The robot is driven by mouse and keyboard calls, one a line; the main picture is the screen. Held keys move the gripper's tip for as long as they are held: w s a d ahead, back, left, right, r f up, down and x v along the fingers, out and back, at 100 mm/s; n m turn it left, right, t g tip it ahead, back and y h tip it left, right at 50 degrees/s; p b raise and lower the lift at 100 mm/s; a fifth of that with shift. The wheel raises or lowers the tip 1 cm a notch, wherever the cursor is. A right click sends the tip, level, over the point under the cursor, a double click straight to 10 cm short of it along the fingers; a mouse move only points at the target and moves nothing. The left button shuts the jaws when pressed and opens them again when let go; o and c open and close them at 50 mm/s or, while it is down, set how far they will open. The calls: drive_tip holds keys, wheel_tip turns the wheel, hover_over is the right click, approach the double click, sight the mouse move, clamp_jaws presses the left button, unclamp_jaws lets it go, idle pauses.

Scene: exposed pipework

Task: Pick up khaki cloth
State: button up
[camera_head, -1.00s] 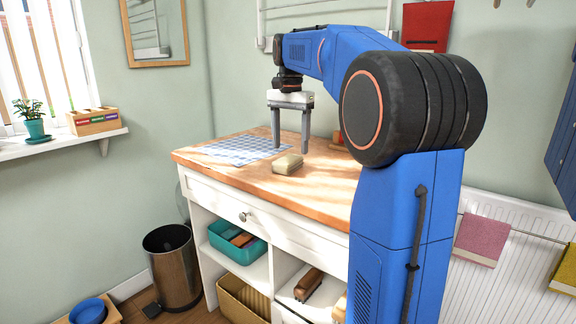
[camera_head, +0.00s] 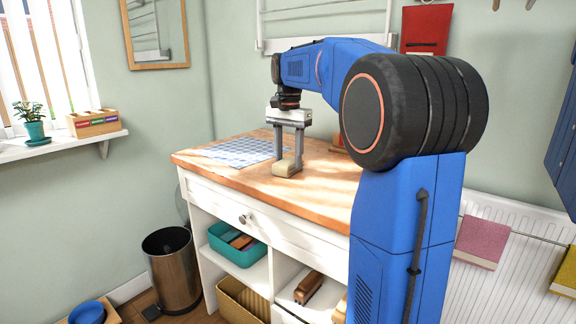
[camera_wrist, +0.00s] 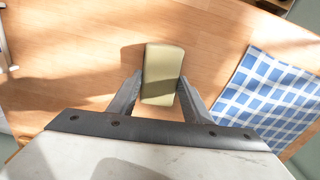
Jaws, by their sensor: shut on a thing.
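The khaki cloth (camera_head: 284,168) is a small folded block on the wooden top of the white cabinet. It also shows in the wrist view (camera_wrist: 162,68), lengthwise between the fingers. My gripper (camera_head: 288,162) is lowered over it, with its fingers at opposite sides of the cloth. In the wrist view my gripper (camera_wrist: 160,92) is shut on the near part of the cloth. The cloth appears to be at the tabletop; I cannot tell whether it is lifted at all.
A blue-and-white checked cloth (camera_head: 240,152) lies flat beside it on the wooden top (camera_head: 228,178). A teal bin (camera_head: 232,250) sits on the shelf below. A metal trash can (camera_head: 172,270) stands left of the cabinet. The front of the top is clear.

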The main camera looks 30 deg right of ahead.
sight(289, 161)
drive_tip(key=shift+r, duration=0.1)
wheel_tip(289, 161, up, 10)
idle(0.4)
drive_tip(key=o, duration=0.4)
drive_tip(key=shift+c, duration=1.4)
drive_tip(key=shift+s, duration=0.1)
